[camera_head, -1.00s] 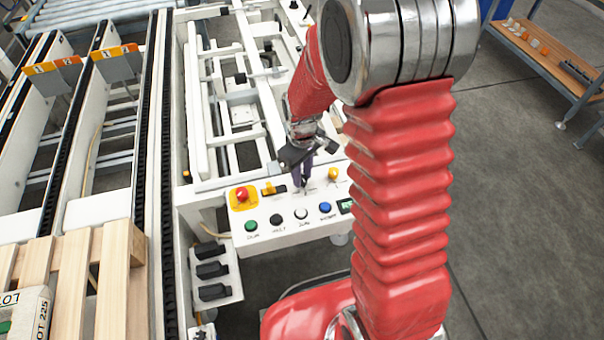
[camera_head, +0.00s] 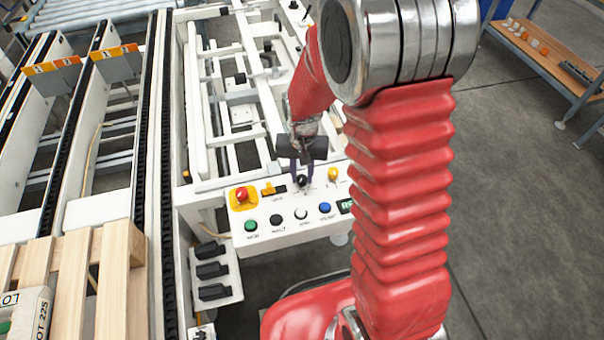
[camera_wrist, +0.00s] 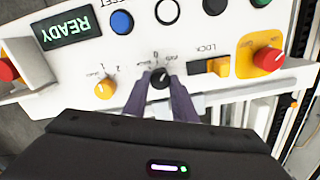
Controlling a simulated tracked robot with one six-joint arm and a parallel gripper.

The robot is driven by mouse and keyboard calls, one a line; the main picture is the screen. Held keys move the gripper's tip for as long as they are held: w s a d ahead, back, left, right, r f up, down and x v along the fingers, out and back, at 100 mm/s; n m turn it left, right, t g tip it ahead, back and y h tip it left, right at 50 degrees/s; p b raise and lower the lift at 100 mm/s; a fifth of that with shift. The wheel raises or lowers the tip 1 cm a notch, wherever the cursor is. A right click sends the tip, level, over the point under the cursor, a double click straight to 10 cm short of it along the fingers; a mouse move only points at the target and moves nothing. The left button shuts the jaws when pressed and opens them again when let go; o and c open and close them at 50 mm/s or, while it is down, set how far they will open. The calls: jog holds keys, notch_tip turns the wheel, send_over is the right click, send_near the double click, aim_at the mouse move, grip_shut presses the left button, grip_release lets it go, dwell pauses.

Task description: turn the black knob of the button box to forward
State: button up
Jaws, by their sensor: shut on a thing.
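The white button box (camera_head: 270,228) stands at the front end of the white machine frame. Its black knob (camera_wrist: 160,76) sits between the yellow selector knob (camera_wrist: 105,88) and the yellow lock switch (camera_wrist: 210,67). My gripper (camera_wrist: 161,88) is shut on the black knob, with one purple finger on each side. The knob's pale pointer line shows in the wrist view. In the head view the black knob (camera_head: 302,180) shows below my gripper (camera_head: 302,176). Its lettering is too small to read surely.
On the box are a red emergency button (camera_head: 242,194), green (camera_head: 250,225), black, white and blue (camera_head: 325,208) buttons, and a READY display (camera_wrist: 66,28). Black handles (camera_head: 212,270) are at the left. A wooden pallet (camera_head: 75,275) lies at the lower left.

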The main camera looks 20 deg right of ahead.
aim_at(302, 178)
jog(key=shift+w+r+m, duration=0.1)
jog(key=shift+m, duration=0.5)
jog(key=o, duration=1)
jog(key=shift+o, duration=0.2)
notch_tip(302, 178, up, 14)
jog(key=shift+f, duration=0.2)
dwell(0.5)
